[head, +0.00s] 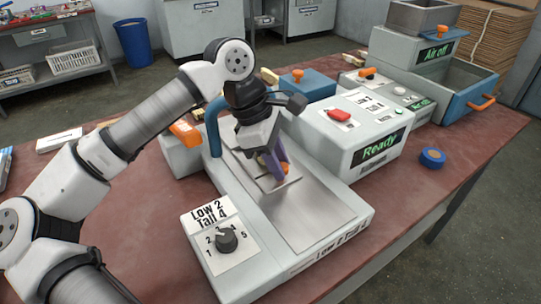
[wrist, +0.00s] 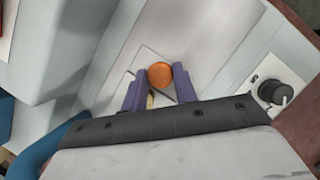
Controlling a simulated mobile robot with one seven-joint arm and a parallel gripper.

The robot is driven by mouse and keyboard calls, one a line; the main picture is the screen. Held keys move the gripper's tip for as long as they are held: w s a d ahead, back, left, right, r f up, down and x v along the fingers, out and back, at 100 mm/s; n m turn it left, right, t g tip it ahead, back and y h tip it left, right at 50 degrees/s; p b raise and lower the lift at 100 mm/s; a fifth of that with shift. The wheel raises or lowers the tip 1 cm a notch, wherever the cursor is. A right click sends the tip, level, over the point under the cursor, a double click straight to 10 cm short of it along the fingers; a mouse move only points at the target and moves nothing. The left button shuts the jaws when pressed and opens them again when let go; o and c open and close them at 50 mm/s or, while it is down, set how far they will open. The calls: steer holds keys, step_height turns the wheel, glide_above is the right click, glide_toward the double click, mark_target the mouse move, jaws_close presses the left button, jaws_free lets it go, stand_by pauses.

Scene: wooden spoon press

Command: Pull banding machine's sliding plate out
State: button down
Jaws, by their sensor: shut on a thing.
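The banding machine (head: 240,275) stands on the table, with a dial (head: 228,240) under a "Low 2 Tall 4" label at its front left. Its sliding plate (head: 318,212) is a flat metallic panel on top. An orange knob (wrist: 160,75) shows on the plate in the wrist view. My gripper (head: 278,170) is low over the plate, pointing down, with its purple fingers on either side of the knob. In the wrist view the fingers (wrist: 152,92) are shut on it. The knob is mostly hidden by the fingers in the head view.
A grey unit with a "Ready" display (head: 380,150) and red button stands close behind the plate. A blue curved bar (head: 213,125) rises just left of my gripper. A blue tape roll (head: 433,157) lies on the right. The front right table is clear.

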steer(key=s+d+b, duration=0.1)
steer(key=s+d, duration=0.1)
steer(key=s, duration=0.1)
steer(key=s+d+b, duration=0.1)
steer(key=s+d, duration=0.2)
steer(key=s, duration=0.1)
steer(key=s+d+b, duration=0.2)
steer(key=s, duration=0.2)
steer(key=shift+s+d, duration=0.15)
steer(key=shift+d, duration=0.05)
steer(key=c, duration=1.1)
jaws_free()
steer(key=shift+s+d, duration=0.1)
steer(key=shift+d, duration=0.05)
steer(key=shift+r, duration=0.1)
steer(key=shift+a+r, duration=0.2)
steer(key=shift+r, duration=0.1)
steer(key=p+v, duration=0.1)
steer(key=v, duration=1.2)
